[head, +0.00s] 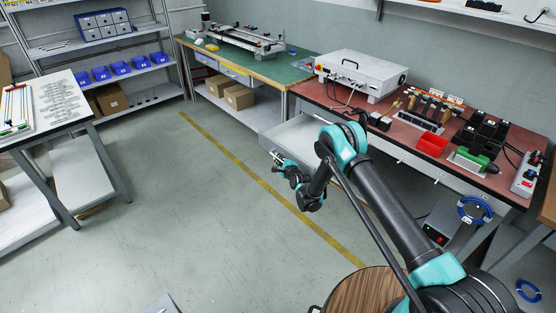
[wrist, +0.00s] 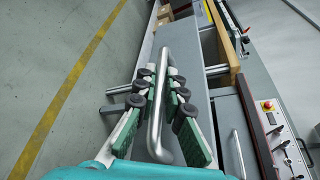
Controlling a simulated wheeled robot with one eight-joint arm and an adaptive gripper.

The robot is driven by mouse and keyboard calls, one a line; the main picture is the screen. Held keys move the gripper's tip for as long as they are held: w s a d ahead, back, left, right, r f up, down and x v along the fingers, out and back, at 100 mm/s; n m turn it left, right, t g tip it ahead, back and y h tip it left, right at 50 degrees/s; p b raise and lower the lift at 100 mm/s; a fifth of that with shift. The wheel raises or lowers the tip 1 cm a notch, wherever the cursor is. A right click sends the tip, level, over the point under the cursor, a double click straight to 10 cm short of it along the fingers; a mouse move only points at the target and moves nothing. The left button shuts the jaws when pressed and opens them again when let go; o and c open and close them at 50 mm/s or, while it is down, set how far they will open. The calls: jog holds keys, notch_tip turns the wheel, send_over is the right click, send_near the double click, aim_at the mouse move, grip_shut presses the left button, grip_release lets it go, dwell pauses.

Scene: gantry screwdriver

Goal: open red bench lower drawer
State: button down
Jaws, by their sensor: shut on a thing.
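The red-topped bench (head: 400,127) stands at the right in the head view. A light grey drawer (head: 300,136) sticks out from under its left end, clearly pulled out. In the wrist view, a long metal bar handle (wrist: 156,115) runs between the finger pads of my gripper (wrist: 162,88), which is shut on it. A second handle (wrist: 238,155) sits nearer the bench top, on a front set farther back. In the head view my gripper (head: 277,157) is at the drawer's front; my arm hides part of the drawer and bench.
The green-topped bench (head: 290,72) adjoins on the left. A white box (head: 362,75), a red bin (head: 432,144) and tools stand on the red bench. The floor around the yellow line (head: 237,163) is clear.

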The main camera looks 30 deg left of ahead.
jog(key=shift+d, duration=0.1)
jog(key=c, duration=1.9)
grip_release()
jog(key=shift+r, duration=0.15)
notch_tip(320, 180, up, 10)
jog(key=shift+f, duration=0.1)
